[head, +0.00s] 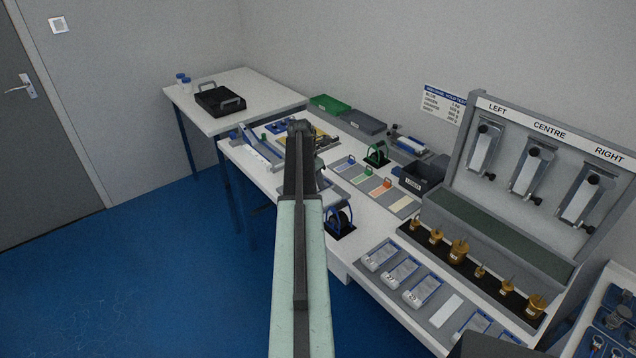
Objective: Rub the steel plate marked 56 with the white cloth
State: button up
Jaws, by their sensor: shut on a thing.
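My arm reaches forward over the table, its far end (300,128) above the left part of the worktop. The gripper is hidden behind the arm, so its jaws and anything in them do not show. Several grey plates in blue-edged holders lie along the table's front right, among them a left one (380,256), a middle one (401,271) and a right one (424,290). Their small number marks are too small to read surely, so I cannot tell which is 56. I cannot make out the white cloth.
A pale flat rectangle (445,311) lies right of these plates. Brass weights (459,251) stand in a dark strip behind them. A blue-framed stand (340,222) is beside my arm. A tester rack (530,170) rises at the right. A black tray (220,101) sits on the left table.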

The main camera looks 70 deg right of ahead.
aim_at(325, 190)
jog(key=shift+w+d, duration=0.4)
jog(key=shift+w, duration=0.35)
jog(key=shift+w+d, duration=0.35)
jog(key=shift+w, duration=0.4)
jog(key=shift+s+d+f, duration=0.1)
jog(key=shift+s+d, duration=0.3)
jog(key=shift+d, duration=0.05)
jog(key=shift+s+a+r, duration=0.1)
jog(key=shift+s+a, duration=0.35)
jog(key=shift+s, duration=0.45)
jog(key=shift+s+a+r, duration=0.1)
jog(key=shift+s+a, duration=0.4)
jog(key=shift+s, duration=0.4)
jog(key=shift+s+a, duration=0.45)
jog(key=shift+s, duration=0.45)
jog(key=shift+f, duration=0.25)
jog(key=shift+r, duration=0.1)
jog(key=shift+w+d, duration=0.35)
jog(key=shift+w, duration=0.25)
jog(key=shift+w+d, duration=0.35)
jog(key=shift+w, duration=0.25)
jog(key=shift+w+d, duration=0.4)
jog(key=shift+w, duration=0.35)
jog(key=shift+w+d, duration=0.35)
jog(key=shift+w, duration=0.4)
